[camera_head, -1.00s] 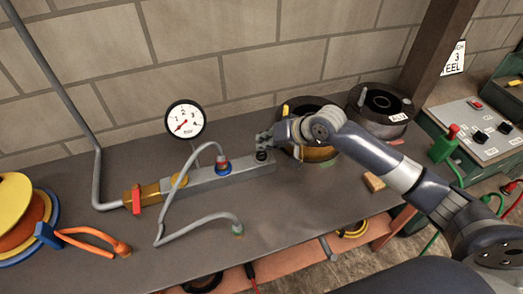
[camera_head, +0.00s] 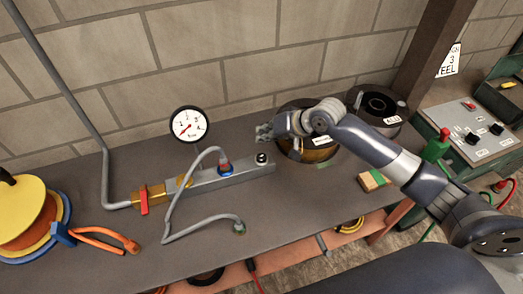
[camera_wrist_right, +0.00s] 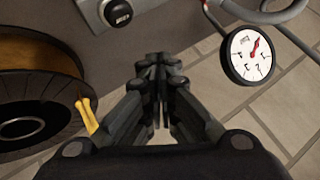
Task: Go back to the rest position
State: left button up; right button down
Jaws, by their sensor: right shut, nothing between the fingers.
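My right gripper (camera_head: 264,133) is above the back of the workbench, just beyond the right end of the grey manifold block (camera_head: 225,174). It is shut and empty. In the right wrist view its fingers (camera_wrist_right: 160,72) meet with nothing between them. A black knob (camera_head: 262,159) stands on the block's right end, apart from the fingers; it also shows in the right wrist view (camera_wrist_right: 118,12). My left gripper is in neither view.
A pressure gauge (camera_head: 188,124) stands behind the block. A brown spool (camera_head: 319,153) and a dark spool (camera_head: 378,106) are beside my right arm. A hose reel (camera_head: 30,220) is at the left. A green control box (camera_head: 470,137) is at the right.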

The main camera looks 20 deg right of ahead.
jog(key=shift+f, duration=0.1)
dwell(0.4)
jog(key=s+a+f+n, duration=0.1)
jog(key=s+a+f, duration=0.1)
jog(key=s, duration=0.3)
jog(key=s+a+f+n+g, duration=0.1)
jog(key=s+a+f, duration=0.1)
jog(key=s, duration=0.4)
jog(key=s+a+f+n+h, duration=0.1)
jog(key=s+a+f, duration=0.1)
jog(key=s, duration=0.4)
jog(key=shift+f+n+g, duration=0.3)
jog(key=shift+f, duration=0.2)
jog(key=s+d+f+g+h, duration=0.15)
jog(key=s+d, duration=0.25)
jog(key=s, duration=0.4)
jog(key=s+d+g+h, duration=0.1)
jog(key=s+d+h, duration=0.2)
jog(key=s+d, duration=0.35)
notch_tip(320, 180, down, 24)
jog(key=s+a, duration=0.2)
jog(key=s+d+f+g, duration=0.2)
jog(key=s+d+f, duration=0.1)
jog(key=s+f, duration=1.4)
jog(key=shift+s+f, duration=0.35)
jog(key=shift+f, duration=0.1)
